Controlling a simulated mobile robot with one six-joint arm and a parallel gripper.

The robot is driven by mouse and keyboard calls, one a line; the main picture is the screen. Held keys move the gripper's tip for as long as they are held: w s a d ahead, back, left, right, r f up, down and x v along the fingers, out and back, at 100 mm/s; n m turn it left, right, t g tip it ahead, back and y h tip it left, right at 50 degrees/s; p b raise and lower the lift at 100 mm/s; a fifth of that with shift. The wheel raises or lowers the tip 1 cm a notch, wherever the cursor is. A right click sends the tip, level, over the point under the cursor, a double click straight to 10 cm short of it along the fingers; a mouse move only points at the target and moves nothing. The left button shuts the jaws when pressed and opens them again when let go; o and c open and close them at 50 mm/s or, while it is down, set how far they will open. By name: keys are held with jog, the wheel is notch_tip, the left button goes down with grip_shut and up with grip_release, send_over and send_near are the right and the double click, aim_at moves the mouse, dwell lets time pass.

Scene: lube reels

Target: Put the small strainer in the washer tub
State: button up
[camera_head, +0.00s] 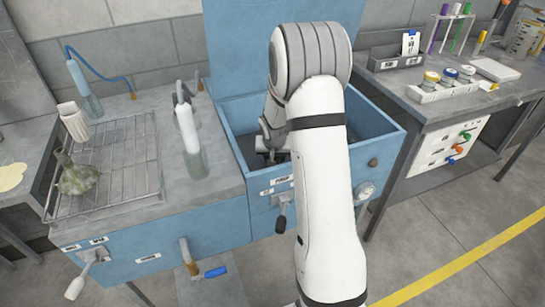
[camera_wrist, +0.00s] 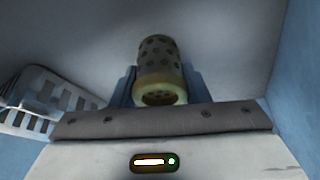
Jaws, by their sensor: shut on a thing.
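The small strainer (camera_wrist: 160,58) is a grey perforated cylinder with a yellowish rim in the wrist view. My gripper (camera_wrist: 160,86) is shut on it, with a blue finger on each side. In the head view my gripper (camera_head: 270,148) reaches down inside the blue washer tub (camera_head: 370,120), near its left side. The strainer cannot be made out in the head view. In the wrist view blue tub walls (camera_wrist: 300,110) rise on the right. Whether the strainer touches the tub floor, I cannot tell.
A white slotted basket (camera_wrist: 45,100) is close on the left in the wrist view. A wire rack (camera_head: 125,165) with a greenish flask (camera_head: 78,178) stands left of the tub. A bottle (camera_head: 190,135) stands near the tub's left edge. A bench (camera_head: 430,105) is at right.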

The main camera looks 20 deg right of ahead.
jog(key=shift+f, duration=0.1)
jog(key=o, duration=1)
jog(key=shift+o, duration=0.2)
jog(key=shift+r, duration=0.25)
